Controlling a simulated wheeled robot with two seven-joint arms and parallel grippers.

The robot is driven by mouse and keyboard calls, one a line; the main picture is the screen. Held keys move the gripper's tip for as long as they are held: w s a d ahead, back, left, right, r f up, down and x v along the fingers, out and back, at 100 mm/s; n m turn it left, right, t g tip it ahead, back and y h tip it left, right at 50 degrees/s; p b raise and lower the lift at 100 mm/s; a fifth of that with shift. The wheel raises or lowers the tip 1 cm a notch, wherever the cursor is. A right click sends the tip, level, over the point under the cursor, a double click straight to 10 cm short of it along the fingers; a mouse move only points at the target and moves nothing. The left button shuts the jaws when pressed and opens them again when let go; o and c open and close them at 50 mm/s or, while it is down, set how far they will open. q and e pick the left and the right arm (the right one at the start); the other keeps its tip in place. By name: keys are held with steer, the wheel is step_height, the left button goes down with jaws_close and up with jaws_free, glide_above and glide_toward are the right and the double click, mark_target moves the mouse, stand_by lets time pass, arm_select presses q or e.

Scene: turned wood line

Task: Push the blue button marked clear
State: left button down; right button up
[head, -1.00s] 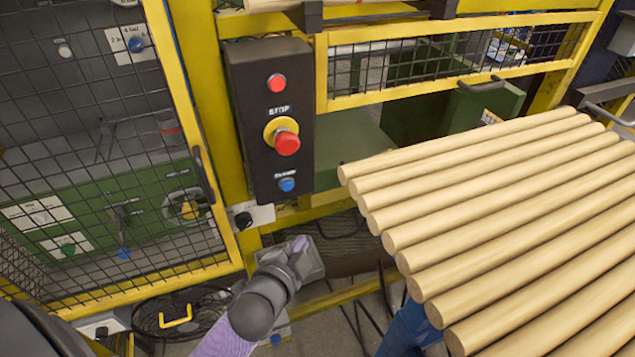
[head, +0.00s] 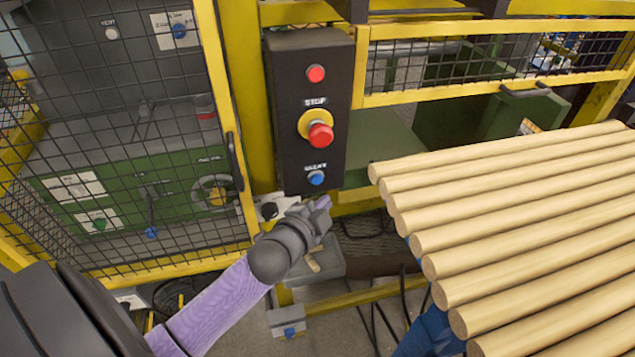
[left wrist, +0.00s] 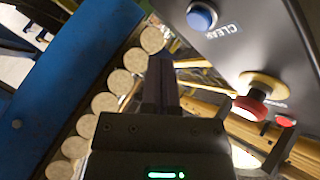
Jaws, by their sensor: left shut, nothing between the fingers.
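The blue button (head: 316,178) sits at the bottom of a dark control box (head: 287,110), under a small white label. In the left wrist view the blue button (left wrist: 201,16) is at the top, beside the word CLEAR. My left gripper (head: 324,203) is shut and empty, just below the blue button in the head view. In the left wrist view its closed fingers (left wrist: 160,75) point up the picture, with the button ahead and to the right, apart from them. My right gripper is not in view.
A red mushroom stop button (head: 320,135) on a yellow collar and a red button (head: 316,73) sit above on the same box. Several round wooden rods (head: 520,190) lie close to the right. A yellow-framed mesh guard (head: 222,100) stands to the left.

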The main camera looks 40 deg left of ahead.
mark_target(317, 179)
arm_select(q)
steer(key=shift+w+a, duration=1)
steer(key=shift+a, duration=0.2)
steer(key=shift+w, duration=0.1)
stand_by(1.1)
steer(key=shift+w+a, duration=0.15)
steer(key=shift+a, duration=0.15)
steer(key=shift+w+a, duration=0.25)
stand_by(0.6)
steer(key=shift+d, duration=0.1)
steer(key=shift+s+d+p, duration=0.5)
